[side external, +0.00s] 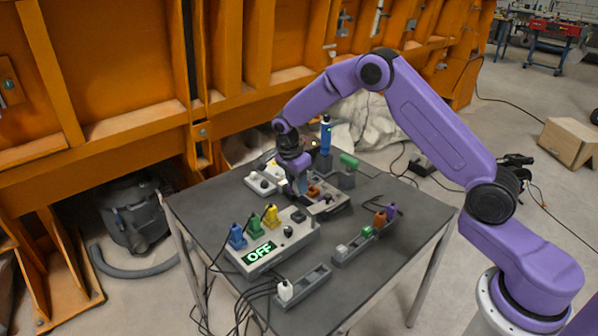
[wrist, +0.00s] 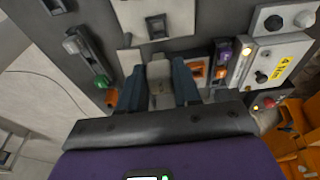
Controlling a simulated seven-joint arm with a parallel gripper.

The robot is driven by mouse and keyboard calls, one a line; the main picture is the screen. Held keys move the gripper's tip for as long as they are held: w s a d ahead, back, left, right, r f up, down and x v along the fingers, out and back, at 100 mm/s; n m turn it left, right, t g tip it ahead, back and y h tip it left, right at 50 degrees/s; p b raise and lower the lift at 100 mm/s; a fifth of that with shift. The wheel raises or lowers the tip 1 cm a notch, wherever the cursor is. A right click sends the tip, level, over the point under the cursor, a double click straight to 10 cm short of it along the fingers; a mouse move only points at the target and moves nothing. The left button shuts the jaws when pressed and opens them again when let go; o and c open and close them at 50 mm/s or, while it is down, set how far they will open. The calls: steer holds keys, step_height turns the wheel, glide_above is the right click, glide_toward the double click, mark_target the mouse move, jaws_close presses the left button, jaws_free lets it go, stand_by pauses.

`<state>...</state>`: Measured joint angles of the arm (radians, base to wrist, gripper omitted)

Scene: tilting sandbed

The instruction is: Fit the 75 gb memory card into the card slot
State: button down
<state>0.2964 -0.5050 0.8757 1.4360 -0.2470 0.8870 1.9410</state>
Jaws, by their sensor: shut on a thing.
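My gripper (wrist: 159,82) is shut on a light grey piece, which I take to be the memory card (wrist: 160,72); no label on it is legible. The piece stands between the two blue-grey fingers. In the wrist view, a pale panel with a dark slot-like opening (wrist: 156,27) lies ahead of the fingertips; I cannot tell whether this is the card slot. In the side view my gripper (side external: 298,185) is low over the grey unit (side external: 328,205) at the back of the table, and the card is not clear there. Any contact below the card is hidden.
A grey box with an OFF display (side external: 262,252) and coloured plugs stands at the front left. Racks with small coloured pieces (side external: 365,240) stand at the right. A blue upright cylinder (side external: 326,135) and green piece (side external: 349,160) are close behind my gripper.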

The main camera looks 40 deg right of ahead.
steer(key=shift+f, duration=1.15)
steer(key=shift+f, duration=2.2)
steer(key=shift+f, duration=0.65)
steer(key=shift+r, duration=2.45)
steer(key=shift+r, duration=0.4)
steer(key=shift+f, duration=2.15)
